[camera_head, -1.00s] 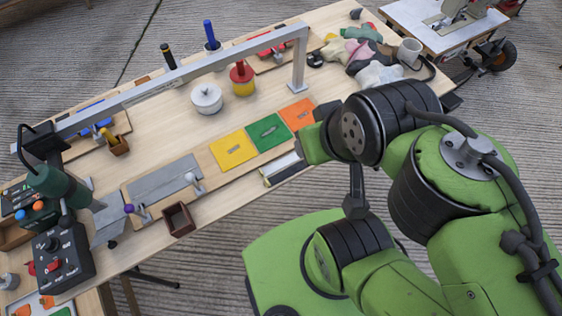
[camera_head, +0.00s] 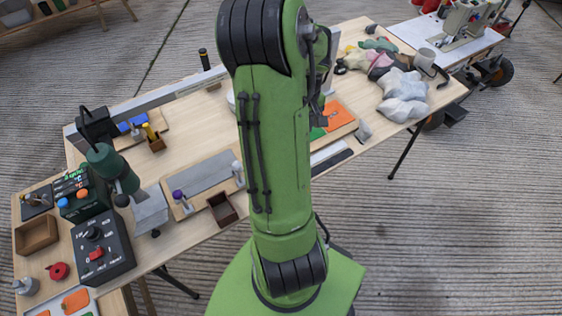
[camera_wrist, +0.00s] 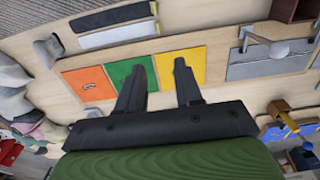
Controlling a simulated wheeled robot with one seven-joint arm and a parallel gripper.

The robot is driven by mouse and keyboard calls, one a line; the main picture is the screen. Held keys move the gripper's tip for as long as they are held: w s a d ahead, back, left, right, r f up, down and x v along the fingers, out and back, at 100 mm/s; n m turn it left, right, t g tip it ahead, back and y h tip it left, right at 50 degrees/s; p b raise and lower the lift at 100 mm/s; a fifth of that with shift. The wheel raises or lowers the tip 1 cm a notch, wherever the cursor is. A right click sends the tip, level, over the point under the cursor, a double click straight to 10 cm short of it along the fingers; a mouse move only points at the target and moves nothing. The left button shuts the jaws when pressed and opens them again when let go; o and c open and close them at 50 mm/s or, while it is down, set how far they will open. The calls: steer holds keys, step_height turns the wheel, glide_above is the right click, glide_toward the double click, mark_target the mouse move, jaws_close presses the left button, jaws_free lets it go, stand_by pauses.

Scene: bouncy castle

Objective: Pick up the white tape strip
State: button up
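A white strip, which looks like the white tape strip (camera_wrist: 118,36), lies beside a black strip (camera_wrist: 112,16) near the table edge in the wrist view. Part of it also shows in the head view (camera_head: 326,151), right of my arm. My gripper (camera_wrist: 158,75) is open and empty, its two fingers apart above the table. In the wrist view the fingertips overlap the green (camera_wrist: 128,72) and yellow (camera_wrist: 178,67) panels, and the white strip lies beyond them. In the head view my gripper is hidden behind my arm.
An orange panel (camera_wrist: 87,83) lies beside the green one. A grey plate with a clamp (camera_wrist: 270,58) is at the right. Crumpled cloths (camera_head: 402,95) and a grey mug (camera_head: 424,58) are at the table's right end. A brown box (camera_head: 222,208) sits near the front edge.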

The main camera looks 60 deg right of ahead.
step_height(320, 180, down, 16)
steer(key=b, duration=0.4)
steer(key=shift+s+f+b, duration=0.1)
steer(key=shift+f+b, duration=0.05)
steer(key=shift+b, duration=0.15)
steer(key=shift+c, duration=0.4)
jaws_close()
